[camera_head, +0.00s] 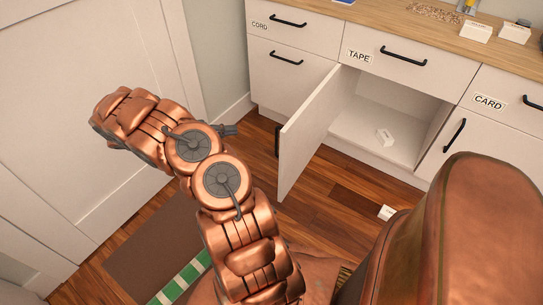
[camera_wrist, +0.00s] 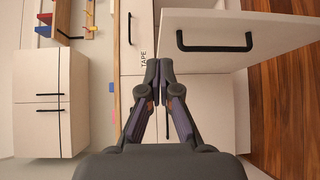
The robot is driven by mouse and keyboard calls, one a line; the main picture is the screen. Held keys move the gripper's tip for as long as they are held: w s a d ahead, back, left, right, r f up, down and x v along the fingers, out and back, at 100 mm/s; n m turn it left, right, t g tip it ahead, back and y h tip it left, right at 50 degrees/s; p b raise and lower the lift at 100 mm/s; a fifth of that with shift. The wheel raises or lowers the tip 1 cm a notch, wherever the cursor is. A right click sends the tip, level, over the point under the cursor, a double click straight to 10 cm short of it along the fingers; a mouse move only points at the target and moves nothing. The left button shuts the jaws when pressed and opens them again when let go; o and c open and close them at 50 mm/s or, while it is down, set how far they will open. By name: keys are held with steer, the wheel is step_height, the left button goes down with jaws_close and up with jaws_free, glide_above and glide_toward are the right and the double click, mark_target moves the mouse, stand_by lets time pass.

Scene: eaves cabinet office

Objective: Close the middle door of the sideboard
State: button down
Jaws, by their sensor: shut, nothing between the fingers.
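The middle door (camera_head: 315,130) of the white sideboard (camera_head: 290,85) stands wide open under the drawer labelled TAPE (camera_head: 359,56). It is attached at the left side of its compartment and swung out into the room. Its black handle (camera_head: 277,141) is on the outer face. My gripper (camera_head: 230,130) is left of the door, on the outer-face side, and looks apart from it; my arm partly hides it. In the wrist view my gripper (camera_wrist: 158,66) has its fingertips together and empty, with the door (camera_wrist: 200,62) and its handle (camera_wrist: 214,46) just beyond to the upper right.
A small white box (camera_head: 384,137) lies inside the open compartment, and another (camera_head: 387,212) is on the wooden floor. The CARD drawer (camera_head: 489,102) is at right. Boxes (camera_head: 475,32) stand on the top. A white wall panel (camera_head: 80,100) is at left; a brown mat (camera_head: 155,250) lies below.

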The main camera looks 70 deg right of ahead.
step_height(320, 180, down, 11)
steer(key=d+h+b, duration=0.1)
steer(key=d+b, duration=0.1)
steer(key=b, duration=0.1)
steer(key=s+a+b+x, duration=0.1)
steer(key=a+b+x, duration=0.1)
steer(key=x, duration=1)
steer(key=shift+s, duration=0.4)
steer(key=shift+s, duration=0.1)
